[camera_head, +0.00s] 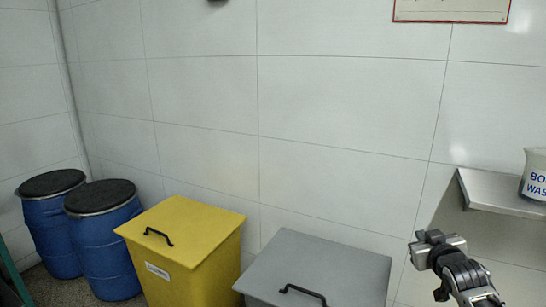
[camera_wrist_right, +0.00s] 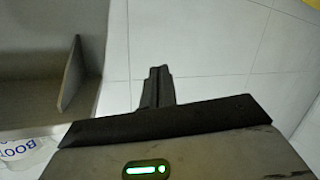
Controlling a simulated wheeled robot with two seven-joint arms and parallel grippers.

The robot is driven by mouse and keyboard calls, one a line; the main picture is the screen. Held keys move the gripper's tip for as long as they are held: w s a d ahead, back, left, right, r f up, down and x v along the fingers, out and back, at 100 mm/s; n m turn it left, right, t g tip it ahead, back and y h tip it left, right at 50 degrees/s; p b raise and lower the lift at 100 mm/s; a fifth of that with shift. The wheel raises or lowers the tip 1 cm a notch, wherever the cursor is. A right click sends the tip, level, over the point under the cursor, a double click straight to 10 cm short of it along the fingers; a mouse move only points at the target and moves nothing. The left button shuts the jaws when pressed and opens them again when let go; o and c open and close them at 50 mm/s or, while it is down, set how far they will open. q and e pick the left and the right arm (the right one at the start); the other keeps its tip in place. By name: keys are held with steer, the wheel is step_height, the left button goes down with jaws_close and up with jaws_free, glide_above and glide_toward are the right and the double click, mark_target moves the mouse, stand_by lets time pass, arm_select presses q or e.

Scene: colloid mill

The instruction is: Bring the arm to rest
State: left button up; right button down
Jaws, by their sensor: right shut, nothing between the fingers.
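My right gripper (camera_head: 428,242) is raised at the lower right of the head view, in front of the white wall and to the right of the grey bin. It is shut and holds nothing. In the right wrist view its dark fingers (camera_wrist_right: 158,84) are together, with tiled wall behind them. My right arm comes up from the bottom right corner of the head view. My left gripper is in neither view.
A grey bin (camera_head: 325,265) and a yellow bin (camera_head: 187,230), both lidded, stand along the wall. Two blue drums (camera_head: 105,245) are at the left. A metal shelf (camera_head: 500,192) at the right holds a white labelled container (camera_head: 535,177). Open air surrounds my right gripper.

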steer(key=s+a+f+n+g+y, duration=0.1)
steer(key=s+a+f+y, duration=0.1)
steer(key=s+a+f, duration=0.55)
steer(key=s+a+f+n+g+y, duration=0.1)
steer(key=s+a+f+y, duration=0.1)
steer(key=s+a+f, duration=0.5)
arm_select(q)
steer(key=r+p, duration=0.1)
steer(key=p, duration=0.2)
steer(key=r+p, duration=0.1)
steer(key=p, duration=0.2)
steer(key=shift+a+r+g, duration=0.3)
arm_select(e)
steer(key=s+a+r+g+y, duration=0.1)
steer(key=s+a, duration=0.3)
steer(key=s, duration=0.6)
steer(key=s+a+r+m+g+y, duration=0.1)
steer(key=s+a+r, duration=0.3)
steer(key=s, duration=0.6)
steer(key=shift+a+r, duration=0.2)
steer(key=shift+a, duration=0.45)
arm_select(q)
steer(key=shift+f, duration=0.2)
arm_select(e)
steer(key=shift+f, duration=0.2)
steer(key=shift+d+m, duration=0.1)
steer(key=shift+m, duration=0.2)
